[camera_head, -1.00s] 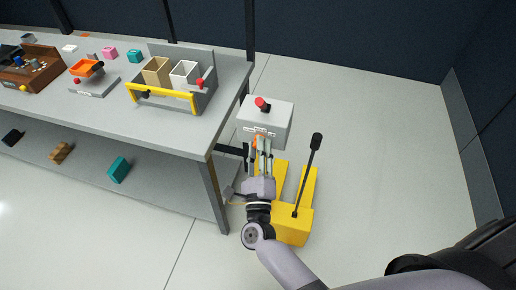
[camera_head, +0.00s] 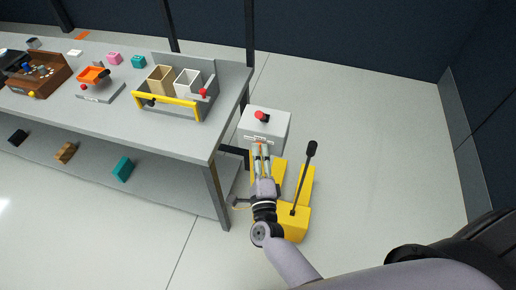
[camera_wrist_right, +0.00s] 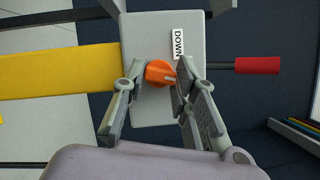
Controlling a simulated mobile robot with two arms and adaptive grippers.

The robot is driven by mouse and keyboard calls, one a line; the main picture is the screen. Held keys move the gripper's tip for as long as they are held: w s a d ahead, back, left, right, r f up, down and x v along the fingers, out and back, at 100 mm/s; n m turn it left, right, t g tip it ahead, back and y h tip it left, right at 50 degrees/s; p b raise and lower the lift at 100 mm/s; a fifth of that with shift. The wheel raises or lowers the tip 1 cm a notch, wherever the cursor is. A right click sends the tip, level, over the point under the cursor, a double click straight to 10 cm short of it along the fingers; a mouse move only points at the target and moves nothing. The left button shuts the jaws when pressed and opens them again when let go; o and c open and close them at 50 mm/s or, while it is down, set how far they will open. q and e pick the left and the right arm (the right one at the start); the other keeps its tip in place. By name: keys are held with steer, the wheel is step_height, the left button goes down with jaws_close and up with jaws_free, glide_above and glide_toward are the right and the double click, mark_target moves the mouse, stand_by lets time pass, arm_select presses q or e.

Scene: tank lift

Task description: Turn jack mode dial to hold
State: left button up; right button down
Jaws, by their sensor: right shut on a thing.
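The jack mode dial is an orange knob with a pale pointer mark (camera_wrist_right: 160,73), set on the face of a grey box (camera_wrist_right: 150,110). A white label reading DOWN (camera_wrist_right: 178,42) is beside it. The grey box (camera_head: 278,125) also shows in the head view, above the yellow jack (camera_head: 293,222). My right gripper (camera_head: 260,146) is at the box's near side, shut on the dial; in the right wrist view its fingers (camera_wrist_right: 156,80) stand on either side of the knob. My left gripper is not in view. Other dial labels are not visible.
A red knob (camera_head: 262,116) stands on the box, and a black-tipped lever (camera_head: 303,180) rises from the jack. The grey workbench (camera_head: 120,125) with trays and small blocks is close on the left. The floor (camera_head: 390,170) to the right is clear.

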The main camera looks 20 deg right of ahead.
steer(key=shift+n+g+y+p, duration=0.3)
steer(key=shift+n+g+p, duration=0.3)
steer(key=shift+n+p, duration=1.1)
steer(key=c, duration=1.3)
jaws_free()
steer(key=shift+r, duration=0.1)
steer(key=s, duration=0.4)
steer(key=s+a, duration=0.1)
steer(key=s, duration=0.3)
steer(key=s+a, duration=0.1)
steer(key=s, duration=0.2)
steer(key=shift+s+a, duration=0.25)
steer(key=shift+s, duration=0.15)
